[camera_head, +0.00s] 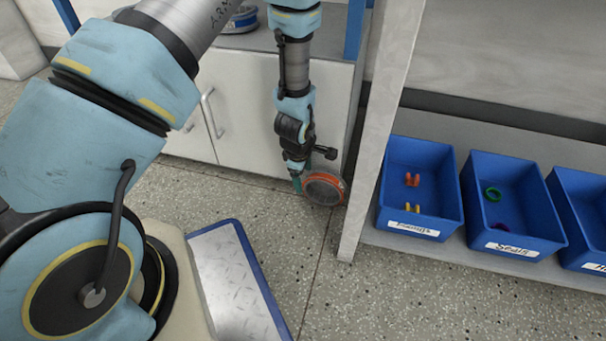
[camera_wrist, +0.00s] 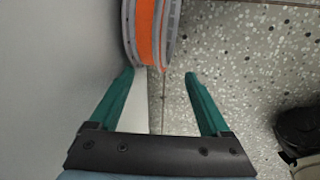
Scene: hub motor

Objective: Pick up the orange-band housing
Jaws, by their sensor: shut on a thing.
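The orange-band housing (camera_head: 325,189) is a round grey part with an orange band around its rim. It is on edge, low by the floor, between the white cabinet and the shelf's upright panel. I cannot tell whether it touches the floor. My gripper (camera_head: 298,183) reaches down at its left side. In the wrist view, the housing (camera_wrist: 148,35) shows its orange band between grey rims, cut off by the top edge. The green fingers of my gripper (camera_wrist: 160,75) are shut on its near edge, one on each side.
The white cabinet (camera_head: 240,100) stands close behind, with a blue-banded round part (camera_head: 241,20) on top. To the right, a low shelf holds blue bins (camera_head: 418,189) with small coloured parts. The shelf's upright panel (camera_head: 382,120) is close beside the housing. Speckled floor (camera_head: 300,250) is clear in front.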

